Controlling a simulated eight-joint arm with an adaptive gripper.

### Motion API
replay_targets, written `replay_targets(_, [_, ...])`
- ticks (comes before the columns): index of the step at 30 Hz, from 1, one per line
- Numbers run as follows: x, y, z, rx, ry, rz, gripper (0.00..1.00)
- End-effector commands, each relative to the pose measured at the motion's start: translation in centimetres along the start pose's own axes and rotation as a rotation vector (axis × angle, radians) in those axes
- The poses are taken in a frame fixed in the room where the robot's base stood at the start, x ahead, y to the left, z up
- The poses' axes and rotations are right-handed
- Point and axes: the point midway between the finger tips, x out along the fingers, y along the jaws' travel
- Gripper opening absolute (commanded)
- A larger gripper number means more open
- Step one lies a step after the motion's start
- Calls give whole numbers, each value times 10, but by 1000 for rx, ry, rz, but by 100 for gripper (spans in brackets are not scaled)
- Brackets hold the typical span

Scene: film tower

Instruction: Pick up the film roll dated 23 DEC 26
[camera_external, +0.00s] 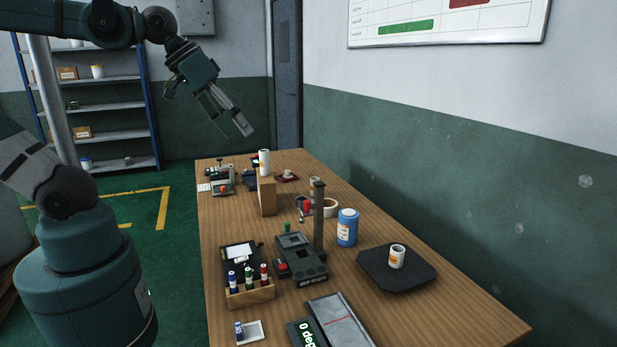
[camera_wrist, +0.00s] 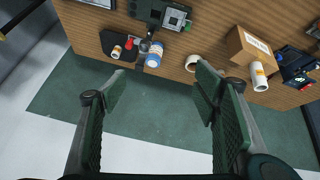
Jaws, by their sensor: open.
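A white roll with an orange mark (camera_external: 264,162) stands on top of a wooden box (camera_external: 267,196) in the external view; it also shows in the wrist view (camera_wrist: 258,76). Another white roll with an orange label (camera_external: 397,257) stands on a black octagonal tray (camera_external: 375,281) on the right; it also shows in the wrist view (camera_wrist: 116,51). The dates are too small to read, so I cannot tell which is 23 DEC 26. My gripper (camera_external: 234,124) is open and empty, high above the table's far end. Its fingers (camera_wrist: 160,95) are spread wide in the wrist view.
A blue bottle (camera_external: 347,228), a device with a dark post (camera_external: 319,222) and a pale ring-shaped roll (camera_external: 330,208) stand mid-table. A marker rack (camera_external: 250,293) is at the front left. The wall closes the table's right side. The air around my gripper is clear.

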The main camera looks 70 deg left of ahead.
Motion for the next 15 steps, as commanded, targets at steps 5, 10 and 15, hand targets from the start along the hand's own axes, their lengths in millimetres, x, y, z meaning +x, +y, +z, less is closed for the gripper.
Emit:
replay_targets(5, [5,9,-26,-166,-35,7,61])
replay_targets(10, [13,18,-49,-332,-72,10,61])
replay_targets(15, [22,26,-73,-497,-109,8,61])
